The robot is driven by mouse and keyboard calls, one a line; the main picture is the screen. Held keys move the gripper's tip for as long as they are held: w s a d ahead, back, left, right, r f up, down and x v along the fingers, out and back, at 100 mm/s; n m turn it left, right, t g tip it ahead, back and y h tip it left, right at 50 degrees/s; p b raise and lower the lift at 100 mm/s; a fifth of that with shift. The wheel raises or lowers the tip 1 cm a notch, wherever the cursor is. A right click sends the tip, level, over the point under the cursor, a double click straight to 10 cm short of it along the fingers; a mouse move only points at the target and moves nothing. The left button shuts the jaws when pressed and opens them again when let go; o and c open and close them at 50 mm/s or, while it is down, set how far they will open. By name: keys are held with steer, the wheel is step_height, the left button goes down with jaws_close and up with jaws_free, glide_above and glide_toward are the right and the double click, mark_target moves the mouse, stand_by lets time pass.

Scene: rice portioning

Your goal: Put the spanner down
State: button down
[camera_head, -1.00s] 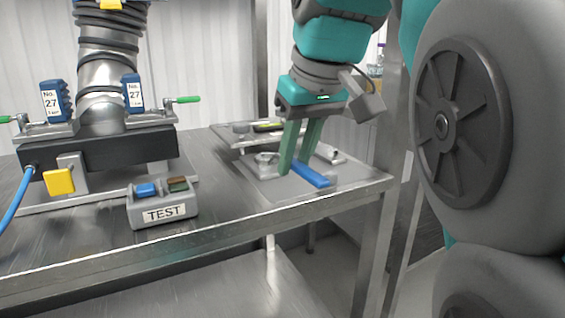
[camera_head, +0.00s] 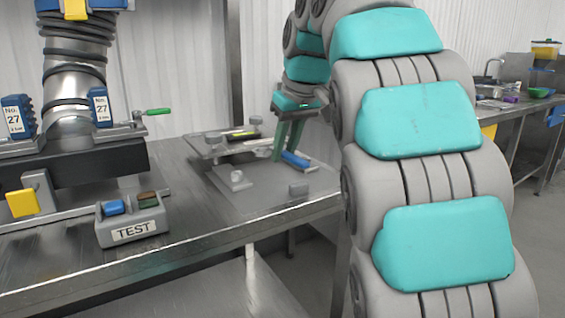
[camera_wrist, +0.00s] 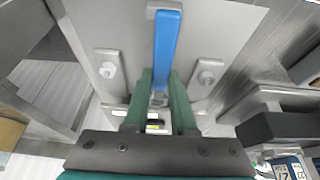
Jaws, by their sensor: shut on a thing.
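The spanner has a blue handle (camera_wrist: 167,45) that points away from my gripper in the wrist view. It also shows as a short blue bar (camera_head: 296,160) in the head view. My gripper (camera_wrist: 161,82) is shut on it, with the dark green fingers on either side of its near end. In the head view my gripper (camera_head: 287,140) points down over the back part of a grey plate (camera_head: 262,196) on the bench. The spanner's head is mostly hidden between the fingers. I cannot tell whether the spanner touches the plate.
A raised tray (camera_head: 205,145) lies behind. A grey TEST box (camera_head: 132,222) and a pipe clamp (camera_head: 85,153) stand at left. The plate's front is clear.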

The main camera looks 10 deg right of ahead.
mark_target(288, 153)
steer(key=shift+w+f, duration=0.1)
steer(key=shift+f, duration=1.7)
steer(key=shift+f, duration=0.1)
steer(key=c, duration=0.7)
jaws_free()
steer(key=shift+c, duration=0.2)
